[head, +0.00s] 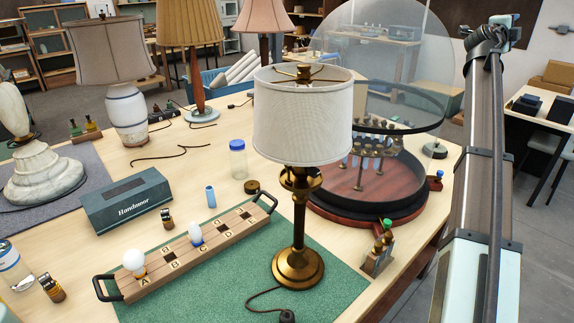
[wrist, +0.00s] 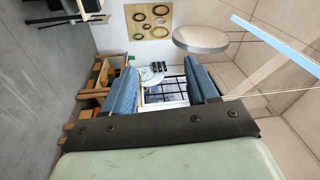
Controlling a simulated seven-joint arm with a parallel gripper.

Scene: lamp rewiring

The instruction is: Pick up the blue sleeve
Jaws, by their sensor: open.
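The blue sleeve (head: 210,196) is a small light-blue cylinder. It stands on the bare wooden bench in the head view, between the dark Handmoor box (head: 127,199) and the lamp with the white shade (head: 302,125). My gripper (wrist: 164,75) shows in the wrist view as two blue fingers, spread apart with nothing between them. They point out into the room, away from the bench top, and the sleeve is not in that view. In the head view my arm rises at the right, and I cannot make out the fingers there.
A lettered wooden board (head: 190,250) with black handles and two bulbs lies in front of the sleeve on the green mat (head: 240,290). A blue-lidded jar (head: 237,160) stands behind it. A round tray under a raised clear dome (head: 385,60) stands at the right.

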